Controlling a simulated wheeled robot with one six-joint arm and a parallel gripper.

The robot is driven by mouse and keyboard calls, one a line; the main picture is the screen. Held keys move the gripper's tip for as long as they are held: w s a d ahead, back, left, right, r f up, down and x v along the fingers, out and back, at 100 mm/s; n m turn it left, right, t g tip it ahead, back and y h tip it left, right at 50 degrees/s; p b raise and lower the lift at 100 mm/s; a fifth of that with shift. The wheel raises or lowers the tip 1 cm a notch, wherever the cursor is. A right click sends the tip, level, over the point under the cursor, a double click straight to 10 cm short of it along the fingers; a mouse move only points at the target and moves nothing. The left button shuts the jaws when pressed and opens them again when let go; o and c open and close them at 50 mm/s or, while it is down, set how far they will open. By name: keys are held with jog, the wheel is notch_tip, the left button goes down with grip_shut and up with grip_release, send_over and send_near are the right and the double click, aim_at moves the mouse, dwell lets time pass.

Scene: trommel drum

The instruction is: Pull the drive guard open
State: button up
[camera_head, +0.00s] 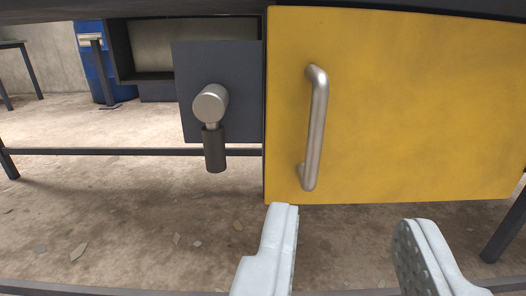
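The drive guard (420,105) is a flat yellow panel filling the right half of the head camera view. It appears closed, its left edge against a dark upright. A metal bar handle (316,128) stands upright near the panel's left side. My gripper (345,225) is at the bottom of the view, its two pale fingers wide apart with nothing between them. The fingertips are below the handle in the picture and do not touch it; the left fingertip shows just under the panel's bottom edge.
Left of the guard is a dark plate (190,115) with a round metal knob (210,104) and a dark grip (214,150) hanging down. A dark frame rail (130,152) crosses behind. A blue barrel (93,65) stands far left. The dusty floor (120,215) has scattered flakes.

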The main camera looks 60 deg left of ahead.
aim_at(317, 120)
jog(key=x, duration=1.1)
jog(key=f+x, duration=0.1)
jog(key=x, duration=0.5)
jog(key=shift+s+a+f, duration=0.1)
jog(key=shift+s+a, duration=0.05)
jog(key=shift+a, duration=0.35)
grip_shut()
